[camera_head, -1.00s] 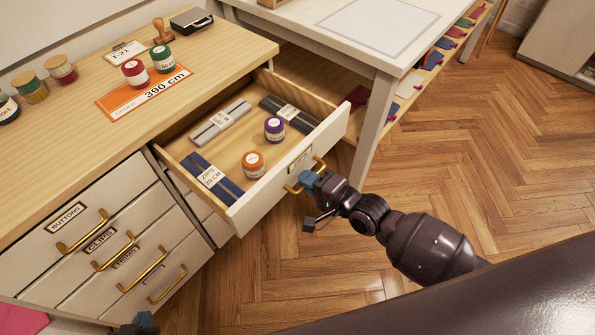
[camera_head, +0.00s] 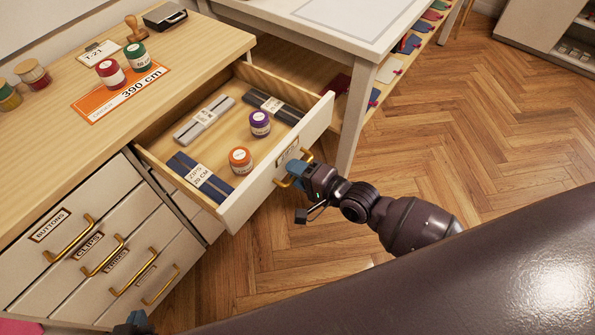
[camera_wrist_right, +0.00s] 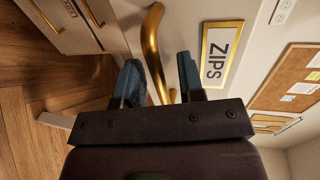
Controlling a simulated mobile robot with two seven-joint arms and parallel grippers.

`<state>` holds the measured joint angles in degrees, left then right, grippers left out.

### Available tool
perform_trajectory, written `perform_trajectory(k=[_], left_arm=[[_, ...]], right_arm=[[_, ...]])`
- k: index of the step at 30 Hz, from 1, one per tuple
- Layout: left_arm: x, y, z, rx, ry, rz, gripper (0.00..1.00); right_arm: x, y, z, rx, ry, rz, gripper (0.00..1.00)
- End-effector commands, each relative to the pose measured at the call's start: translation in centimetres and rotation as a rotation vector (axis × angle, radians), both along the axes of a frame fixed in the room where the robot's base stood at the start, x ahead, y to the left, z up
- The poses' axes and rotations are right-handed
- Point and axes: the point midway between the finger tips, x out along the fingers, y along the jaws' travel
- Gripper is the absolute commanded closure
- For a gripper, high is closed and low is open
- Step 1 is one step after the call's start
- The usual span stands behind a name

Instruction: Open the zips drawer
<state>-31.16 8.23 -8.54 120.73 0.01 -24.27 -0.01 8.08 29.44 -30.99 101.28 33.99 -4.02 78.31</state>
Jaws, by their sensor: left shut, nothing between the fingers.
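The zips drawer (camera_head: 268,185) is pulled out, its inside in view. My right gripper (camera_head: 299,171) is at this handle. In the right wrist view its two blue fingers (camera_wrist_right: 160,80) lie either side of the bar; whether they press on it is unclear. My left gripper (camera_head: 137,324) is shut and empty at the bottom edge, mostly cut off, apart from the drawers.
Shut drawers with brass handles, such as the BUTTONS drawer (camera_head: 62,235), are at the left. A white table (camera_head: 375,40) stands behind the open drawer. The wooden floor (camera_head: 440,130) at right is clear.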

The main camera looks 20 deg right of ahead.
Motion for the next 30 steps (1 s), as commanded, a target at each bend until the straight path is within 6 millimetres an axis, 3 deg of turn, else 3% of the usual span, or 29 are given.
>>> perform_trajectory(k=[5, 19, 30], left_arm=[[0.1, -0.1, 0.3, -0.002, -0.006, 0.001, 1.00], [0.1, 0.3, 1.0, 0.008, -0.013, -0.006, 1.00], [-0.1, 0.4, 0.7, 0.011, -0.004, -0.006, 1.00]], right_arm=[[-1.0, -0.8, 0.3, -0.001, 0.000, 0.000, 0.64], [-7.2, -5.3, 1.9, -0.002, 0.000, 0.000, 0.64], [-8.6, -6.2, 2.3, 0.000, 0.000, 0.000, 0.64]])
